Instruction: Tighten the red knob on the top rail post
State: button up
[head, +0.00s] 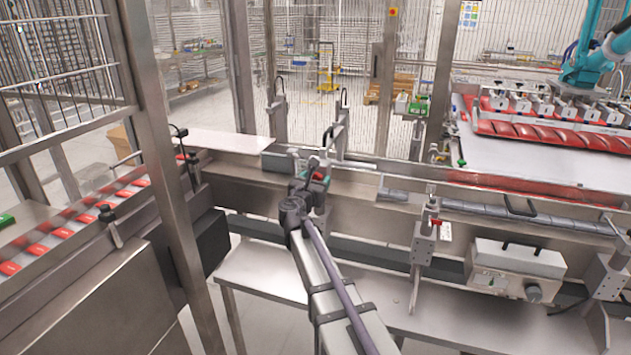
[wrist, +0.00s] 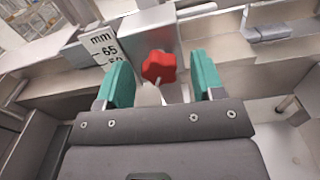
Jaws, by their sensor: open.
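The red knob (wrist: 158,67) is a lobed star shape and shows in the middle of the wrist view, on a metal block of the rail post. My gripper (wrist: 161,80) is open, with one teal finger on each side of the knob and a visible gap at both sides. The fingers do not appear to touch it. In the head view my gripper (head: 316,177) is at the rail by a metal post (head: 341,128), and the knob is too small there to make out clearly.
A white scale plate marked in mm (wrist: 103,46) stands left of the knob. A metal rod and bracket (wrist: 265,25) are at the upper right. In the head view, a conveyor with red packs (head: 60,232) is at left and a control box (head: 518,268) at right.

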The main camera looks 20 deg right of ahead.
jog(key=shift+w+d, duration=0.1)
jog(key=c, duration=0.9)
jog(key=shift+m, duration=14.9)
